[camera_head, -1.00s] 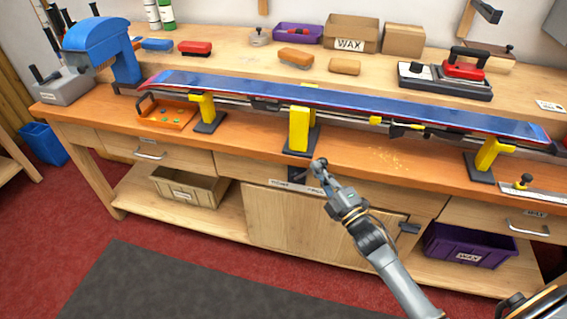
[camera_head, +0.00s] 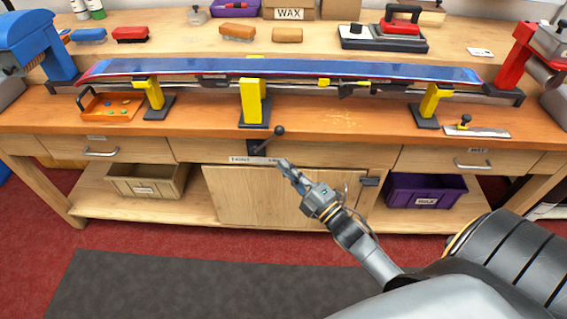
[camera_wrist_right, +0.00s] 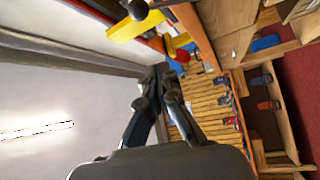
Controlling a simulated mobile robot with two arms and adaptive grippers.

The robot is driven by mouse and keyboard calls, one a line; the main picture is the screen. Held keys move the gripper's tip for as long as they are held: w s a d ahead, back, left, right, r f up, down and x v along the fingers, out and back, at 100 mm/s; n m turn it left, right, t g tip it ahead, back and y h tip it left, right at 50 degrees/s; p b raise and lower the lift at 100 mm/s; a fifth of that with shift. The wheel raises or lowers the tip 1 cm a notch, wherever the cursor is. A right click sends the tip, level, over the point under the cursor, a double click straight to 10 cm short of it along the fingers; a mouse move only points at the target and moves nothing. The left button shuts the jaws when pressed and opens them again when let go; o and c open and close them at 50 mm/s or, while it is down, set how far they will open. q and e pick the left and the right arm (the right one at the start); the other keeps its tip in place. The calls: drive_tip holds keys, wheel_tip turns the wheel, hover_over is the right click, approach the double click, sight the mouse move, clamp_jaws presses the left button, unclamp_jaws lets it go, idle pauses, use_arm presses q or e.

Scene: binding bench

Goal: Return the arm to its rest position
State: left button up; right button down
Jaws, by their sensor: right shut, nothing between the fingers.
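My right gripper (camera_head: 285,166) is in front of the bench, below the front edge of the worktop. Its fingers are together and hold nothing. In the right wrist view the fingers (camera_wrist_right: 158,85) meet near the middle of the picture. Just above the gripper in the head view, a dark lever with a round black knob (camera_head: 280,131) stands out from the bench front; a visible gap separates it from the fingertips. My left gripper is not in view.
A blue ski or board (camera_head: 290,70) lies across yellow supports (camera_head: 254,102) on the bench (camera_head: 200,128). A cream bin (camera_head: 146,182) and a purple bin (camera_head: 425,192) stand on the lower shelf. The floor in front holds a grey mat (camera_head: 180,285).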

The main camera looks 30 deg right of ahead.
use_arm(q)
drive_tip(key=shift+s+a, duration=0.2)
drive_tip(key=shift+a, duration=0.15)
use_arm(e)
drive_tip(key=s+f+m+g+h+p, duration=0.1)
drive_tip(key=s+f+m+g, duration=0.25)
drive_tip(key=f, duration=0.65)
drive_tip(key=s+f+m+g+h+p, duration=0.1)
drive_tip(key=s+f+m+g+h, duration=0.2)
drive_tip(key=f, duration=0.7)
drive_tip(key=s+f+m+g+p, duration=0.1)
drive_tip(key=s+f+m+g, duration=0.25)
drive_tip(key=f, duration=0.65)
use_arm(q)
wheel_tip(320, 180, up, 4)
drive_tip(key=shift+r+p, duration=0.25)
drive_tip(key=shift+p, duration=0.5)
use_arm(e)
drive_tip(key=s+a+f+m+g, duration=0.1)
drive_tip(key=s+f, duration=0.4)
drive_tip(key=s, duration=0.5)
drive_tip(key=s+a+f+m+g, duration=0.2)
drive_tip(key=s+f+g, duration=0.3)
drive_tip(key=s, duration=0.6)
drive_tip(key=s+a+f+m+g, duration=0.2)
drive_tip(key=s+f, duration=0.4)
drive_tip(key=s, duration=0.4)
drive_tip(key=shift+s+m+g, duration=0.25)
drive_tip(key=shift+m+g, duration=0.05)
drive_tip(key=shift+g, duration=0.3)
